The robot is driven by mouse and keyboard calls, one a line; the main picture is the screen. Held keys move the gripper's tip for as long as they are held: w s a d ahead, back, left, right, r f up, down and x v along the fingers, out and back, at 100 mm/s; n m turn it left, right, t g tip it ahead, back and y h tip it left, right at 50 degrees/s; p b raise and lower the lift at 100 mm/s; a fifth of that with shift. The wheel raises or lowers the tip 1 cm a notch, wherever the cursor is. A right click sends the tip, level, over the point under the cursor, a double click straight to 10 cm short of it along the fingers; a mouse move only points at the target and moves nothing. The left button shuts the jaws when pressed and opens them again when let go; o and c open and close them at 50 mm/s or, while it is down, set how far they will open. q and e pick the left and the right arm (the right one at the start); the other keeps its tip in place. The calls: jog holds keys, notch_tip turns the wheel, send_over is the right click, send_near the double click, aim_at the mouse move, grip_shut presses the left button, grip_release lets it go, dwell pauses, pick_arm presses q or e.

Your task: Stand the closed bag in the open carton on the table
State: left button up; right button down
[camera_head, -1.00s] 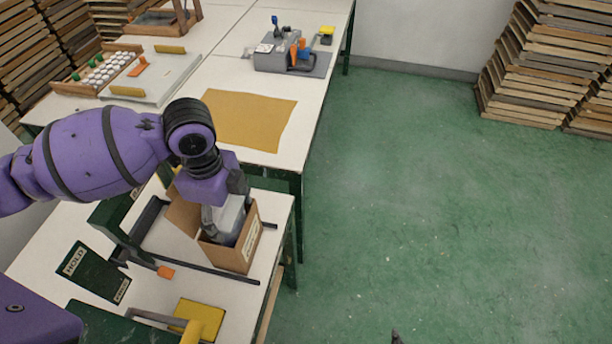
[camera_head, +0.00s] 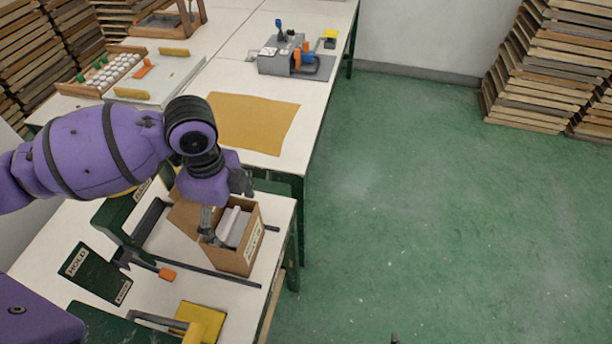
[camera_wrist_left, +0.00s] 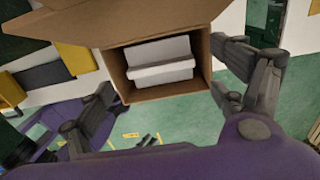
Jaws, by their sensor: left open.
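The open carton (camera_head: 240,261) stands on the near table, its flaps spread. It also fills the upper middle of the left wrist view (camera_wrist_left: 118,72). The closed bag (camera_head: 234,226), pale grey-white with a folded top, stands inside the carton. Its top shows between the carton walls in the left wrist view (camera_wrist_left: 162,62). My left gripper (camera_head: 226,202) is above the carton and the bag. Its fingers (camera_wrist_left: 165,112) are spread wide on either side of the carton opening, apart from the bag. The bag's lower part is hidden by the carton.
A dark green HOLD board (camera_head: 92,272) lies left of the carton. A dark rail (camera_head: 195,262) runs along the table. A yellow block (camera_head: 203,318) is near the front. A tan sheet (camera_head: 253,120) and a grey device (camera_head: 290,58) lie farther back. The green floor at right is clear.

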pick_arm(q)
notch_tip(320, 180, up, 12)
jog(key=p, duration=0.1)
jog(key=shift+f, duration=0.2)
